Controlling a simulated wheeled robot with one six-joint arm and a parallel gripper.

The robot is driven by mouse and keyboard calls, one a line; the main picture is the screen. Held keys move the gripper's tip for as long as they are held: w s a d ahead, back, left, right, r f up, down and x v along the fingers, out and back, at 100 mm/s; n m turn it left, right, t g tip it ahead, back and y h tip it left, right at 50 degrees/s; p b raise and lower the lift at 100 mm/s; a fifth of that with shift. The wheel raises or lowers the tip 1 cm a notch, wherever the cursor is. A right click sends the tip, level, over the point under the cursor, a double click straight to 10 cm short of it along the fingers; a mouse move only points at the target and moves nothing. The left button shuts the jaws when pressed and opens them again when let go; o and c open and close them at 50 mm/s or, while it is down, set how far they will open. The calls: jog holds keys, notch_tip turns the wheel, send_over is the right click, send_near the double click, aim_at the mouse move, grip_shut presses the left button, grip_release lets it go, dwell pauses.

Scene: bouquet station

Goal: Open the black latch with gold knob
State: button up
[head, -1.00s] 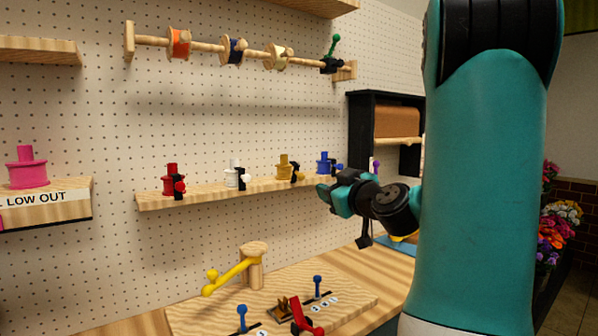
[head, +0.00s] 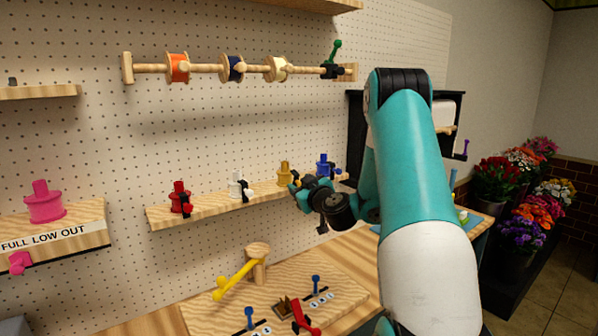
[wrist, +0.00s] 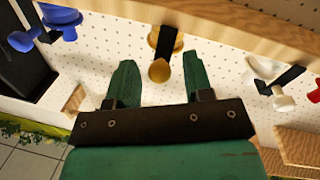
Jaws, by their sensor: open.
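The black latch (wrist: 168,40) with its gold knob (wrist: 159,71) is at the top centre of the wrist view, on a gold valve-like fitting. In the head view the gold fitting (head: 284,170) stands on the wooden shelf, and its latch and knob are mostly hidden by my gripper (head: 297,186). In the wrist view my gripper (wrist: 158,60) is open, with one green finger on each side of the gold knob. The knob shows between the fingers with gaps on both sides. I cannot tell whether it lies at fingertip depth.
Blue (head: 324,164), white (head: 237,184) and red (head: 179,194) fittings share the wooden shelf (head: 220,205). The blue and white ones flank the gold one. A peg rail with spools (head: 205,69) is above. A board with levers (head: 235,308) lies below.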

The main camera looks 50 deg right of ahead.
jog(key=shift+p+x, duration=0.35)
jog(key=shift+x, duration=0.45)
jog(key=shift+c, duration=0.2)
jog(key=c, duration=0.6)
jog(key=shift+f+b, duration=0.1)
jog(key=shift+b, duration=0.3)
